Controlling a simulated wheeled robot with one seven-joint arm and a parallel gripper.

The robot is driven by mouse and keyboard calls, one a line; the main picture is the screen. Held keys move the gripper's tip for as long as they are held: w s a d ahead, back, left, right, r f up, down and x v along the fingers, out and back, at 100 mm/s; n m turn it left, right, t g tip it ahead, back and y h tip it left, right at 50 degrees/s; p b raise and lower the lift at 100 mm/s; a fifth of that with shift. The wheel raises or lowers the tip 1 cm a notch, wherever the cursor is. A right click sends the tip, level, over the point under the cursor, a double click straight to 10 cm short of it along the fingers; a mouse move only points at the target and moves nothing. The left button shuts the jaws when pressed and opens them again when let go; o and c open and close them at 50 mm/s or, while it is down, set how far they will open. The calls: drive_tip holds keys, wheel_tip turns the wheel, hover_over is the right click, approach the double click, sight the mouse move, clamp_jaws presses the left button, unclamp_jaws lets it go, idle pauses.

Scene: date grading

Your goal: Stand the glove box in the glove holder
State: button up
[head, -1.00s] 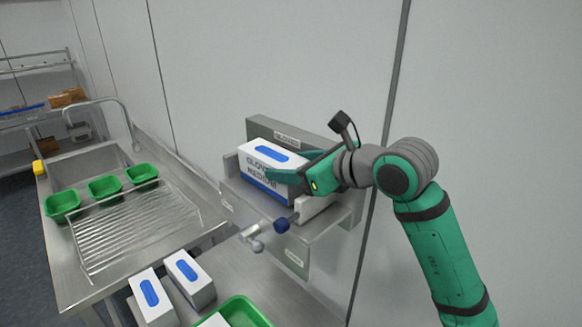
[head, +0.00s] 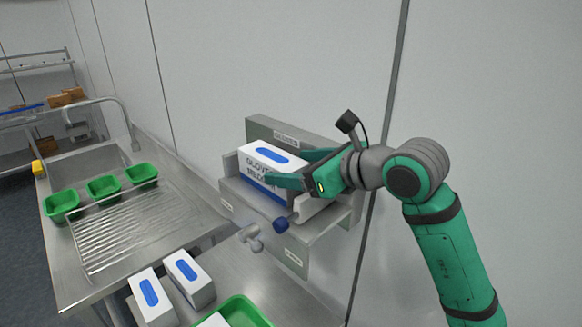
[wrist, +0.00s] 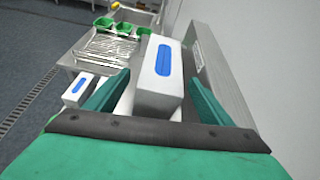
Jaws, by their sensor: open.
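The glove box (head: 262,172), white with a blue oval on top and lettering on its side, stands in the left part of the grey metal glove holder (head: 285,212) on the wall. It also shows in the wrist view (wrist: 160,85), between and just beyond my fingers. My gripper (head: 298,170) is open at the right end of the box, its green fingers on either side of that end. In the wrist view my gripper (wrist: 157,95) shows gaps between both fingers and the box. The underside of the box is hidden.
Two similar white boxes (head: 150,298) (head: 190,280) stand on the bench below, beside a green tray (head: 245,305). A tap-like fitting (head: 250,236) is below the holder. A sink with a ribbed drainboard (head: 140,225) and green tubs (head: 103,188) lies left.

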drive_tip(key=v, duration=1)
drive_tip(key=shift+d, duration=0.15)
drive_tip(key=shift+s, duration=0.1)
